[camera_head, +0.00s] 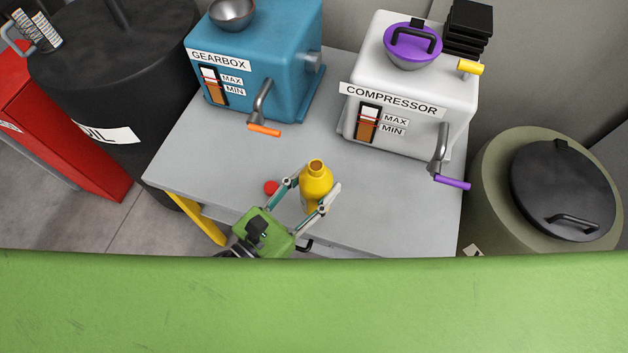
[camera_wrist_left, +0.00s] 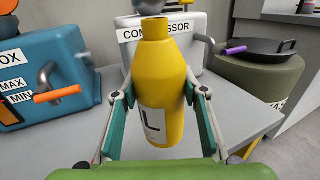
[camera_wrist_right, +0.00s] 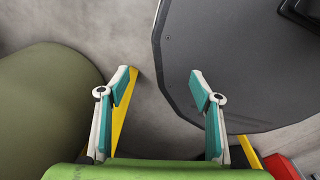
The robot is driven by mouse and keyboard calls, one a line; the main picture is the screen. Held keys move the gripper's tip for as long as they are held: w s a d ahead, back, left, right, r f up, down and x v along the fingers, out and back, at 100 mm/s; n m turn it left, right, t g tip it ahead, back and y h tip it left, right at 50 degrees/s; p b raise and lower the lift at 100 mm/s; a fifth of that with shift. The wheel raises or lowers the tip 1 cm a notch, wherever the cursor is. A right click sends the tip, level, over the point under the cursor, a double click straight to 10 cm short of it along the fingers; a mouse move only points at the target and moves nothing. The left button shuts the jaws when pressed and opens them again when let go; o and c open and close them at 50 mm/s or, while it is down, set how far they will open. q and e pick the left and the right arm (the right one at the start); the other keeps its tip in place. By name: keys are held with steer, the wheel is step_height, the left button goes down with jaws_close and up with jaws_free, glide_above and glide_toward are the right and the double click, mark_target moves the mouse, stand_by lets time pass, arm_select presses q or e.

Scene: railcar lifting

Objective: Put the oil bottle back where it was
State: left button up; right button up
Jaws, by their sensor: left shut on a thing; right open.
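The yellow oil bottle (camera_head: 316,184) is upright over the front of the grey table (camera_head: 215,160), its mouth open. My left gripper (camera_head: 319,190) is shut on its sides; the left wrist view shows the bottle (camera_wrist_left: 158,85) between both fingers, with part of its label. I cannot tell whether its base touches the table. A small red piece (camera_head: 271,187), perhaps its cap, lies on the table just left of the bottle. My right gripper (camera_wrist_right: 163,90) is open and empty, and shows only in the right wrist view.
The blue gearbox (camera_head: 285,65) and white compressor (camera_head: 440,95) stand at the table's back, cranks jutting forward. A black barrel (camera_head: 120,75) stands left, an olive barrel (camera_head: 500,220) right. The table's middle is clear.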

arm_select(q)
steer(key=w+f, duration=0.1)
steer(key=f, duration=0.1)
steer(key=w+f, duration=0.2)
steer(key=f, duration=0.2)
steer(key=w+f, duration=0.1)
steer(key=f, duration=0.1)
steer(key=shift+f, duration=0.1)
steer(key=shift+a, duration=0.1)
arm_select(e)
steer(key=shift+w+f, duration=0.1)
steer(key=shift+w, duration=0.65)
arm_select(q)
steer(key=shift+f, duration=0.1)
steer(key=o, duration=1.4)
steer(key=shift+c, duration=0.2)
arm_select(e)
steer(key=shift+f, duration=0.15)
